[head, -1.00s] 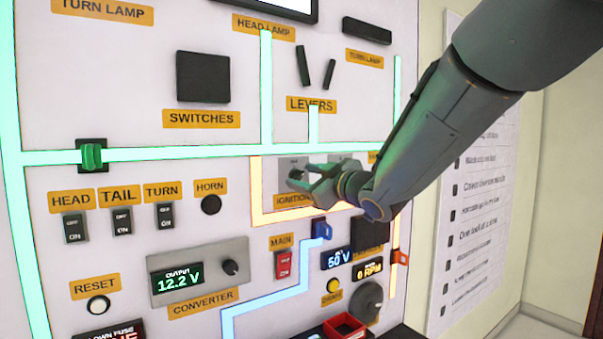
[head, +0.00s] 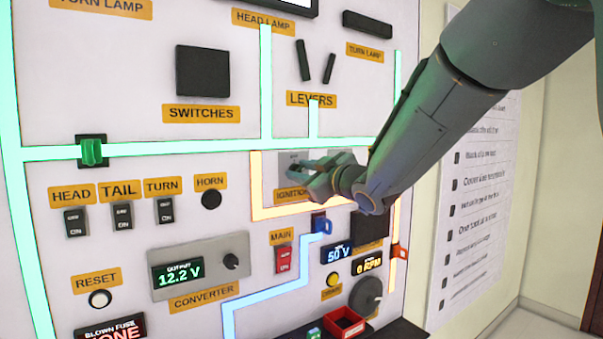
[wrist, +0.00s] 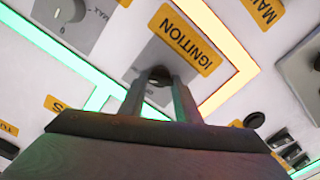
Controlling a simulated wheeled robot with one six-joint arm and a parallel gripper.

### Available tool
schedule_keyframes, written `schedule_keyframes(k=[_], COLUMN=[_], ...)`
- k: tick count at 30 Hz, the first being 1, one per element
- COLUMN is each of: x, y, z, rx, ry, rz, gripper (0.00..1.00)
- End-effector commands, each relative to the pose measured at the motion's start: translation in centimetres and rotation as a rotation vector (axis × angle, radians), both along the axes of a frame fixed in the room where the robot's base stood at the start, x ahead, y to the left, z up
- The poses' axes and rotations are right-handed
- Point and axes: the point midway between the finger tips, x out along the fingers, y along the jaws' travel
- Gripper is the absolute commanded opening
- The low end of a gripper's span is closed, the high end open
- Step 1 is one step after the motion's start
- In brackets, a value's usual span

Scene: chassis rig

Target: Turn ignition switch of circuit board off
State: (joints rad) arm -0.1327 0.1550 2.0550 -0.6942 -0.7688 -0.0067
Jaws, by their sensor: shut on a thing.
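The circuit board (head: 120,175) is a white upright panel. Its ignition switch sits on a small grey plate (head: 291,157) above the orange IGNITION label (head: 288,195). In the wrist view, the dark, round ignition knob (wrist: 159,73) shows between the fingertips, beside the label (wrist: 187,38). My gripper (head: 291,172) reaches in from the right against this plate. In the wrist view, my gripper (wrist: 158,84) has its two fingers on either side of the knob, shut on it. The fingers hide part of the knob, and its exact setting cannot be read.
A red MAIN switch (head: 284,260), a blue connector (head: 321,226) and a converter box (head: 199,266) lie below. Black levers (head: 303,61) are above. A red tray (head: 345,322) stands at the bottom. A grey knob (wrist: 66,13) is near the ignition plate in the wrist view.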

Motion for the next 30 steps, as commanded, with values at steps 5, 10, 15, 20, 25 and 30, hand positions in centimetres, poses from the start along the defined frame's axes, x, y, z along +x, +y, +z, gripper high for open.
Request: schedule_keyframes(k=[5,10,15,20,25,30], x=[0.06,0.08,0.08,0.07,0.05,0.02], y=[0.02,0.07,0.08,0.11,0.11,0.11], z=[-0.13,-0.27,-0.44,-0.46,-0.51,-0.45], rx=[-0.058,-0.161,-0.291,-0.417,-0.548,-0.664], ry=[-0.044,-0.114,-0.200,-0.286,-0.373,-0.450], rz=[0.000,0.000,0.000,0.000,-0.001,-0.001], gripper=[0.07,0.07,0.07,0.07,0.07,0.07])
